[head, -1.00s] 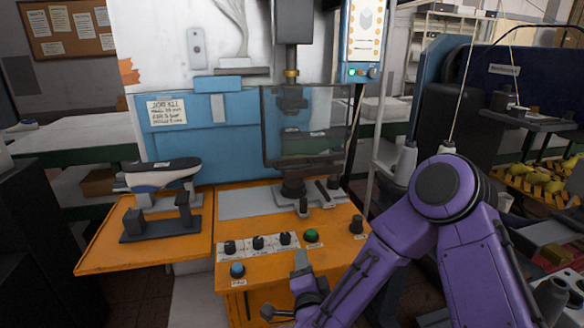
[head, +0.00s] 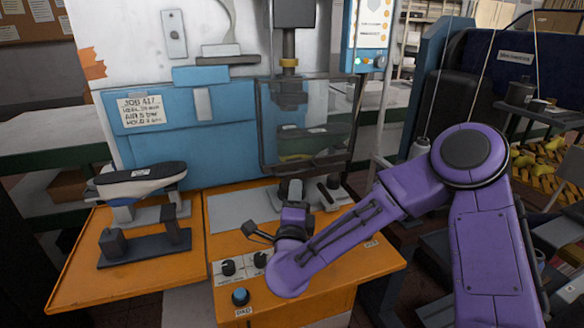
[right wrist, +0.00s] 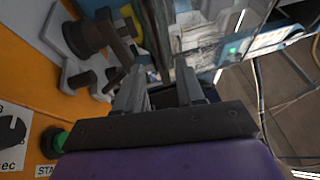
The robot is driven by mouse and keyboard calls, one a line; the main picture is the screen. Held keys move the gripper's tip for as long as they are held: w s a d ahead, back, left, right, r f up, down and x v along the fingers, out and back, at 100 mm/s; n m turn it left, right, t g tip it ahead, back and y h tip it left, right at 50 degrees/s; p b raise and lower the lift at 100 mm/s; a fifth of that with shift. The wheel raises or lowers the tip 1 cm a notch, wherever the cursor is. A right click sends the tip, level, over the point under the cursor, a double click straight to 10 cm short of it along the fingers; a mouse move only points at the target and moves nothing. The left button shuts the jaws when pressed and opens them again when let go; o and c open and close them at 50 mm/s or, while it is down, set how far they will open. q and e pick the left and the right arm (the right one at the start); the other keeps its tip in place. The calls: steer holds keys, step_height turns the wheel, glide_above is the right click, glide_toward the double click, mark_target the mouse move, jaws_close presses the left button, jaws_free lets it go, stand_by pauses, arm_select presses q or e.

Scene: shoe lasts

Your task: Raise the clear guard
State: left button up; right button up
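The clear guard (head: 310,120) is a dark-edged see-through panel hanging upright in front of the press ram, low enough to cover the space above the orange table (head: 350,285). My right gripper (head: 291,187) is just below the guard's lower edge in the head view, fingers pointing away from me. In the right wrist view its two grey fingers (right wrist: 160,82) stand apart with nothing seen between them. Whether they touch the guard cannot be told. My right forearm hides part of the control panel. My left gripper is out of view.
A shoe last (head: 140,180) rests on a stand at the left. Knobs (head: 228,267) and a blue button (head: 240,296) are on the table front. A dark upright knob (head: 333,182) stands right of the gripper. A lit control box (head: 368,35) hangs upper right.

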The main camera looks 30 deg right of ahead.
mark_target(296, 172)
steer(key=p+x, duration=0.2)
steer(key=x, duration=0.6)
steer(key=shift+w+p, duration=0.1)
steer(key=shift+p, duration=0.2)
steer(key=shift+w+d+r, duration=0.1)
steer(key=shift+w+d, duration=0.05)
steer(key=shift+c, duration=0.3)
jaws_close()
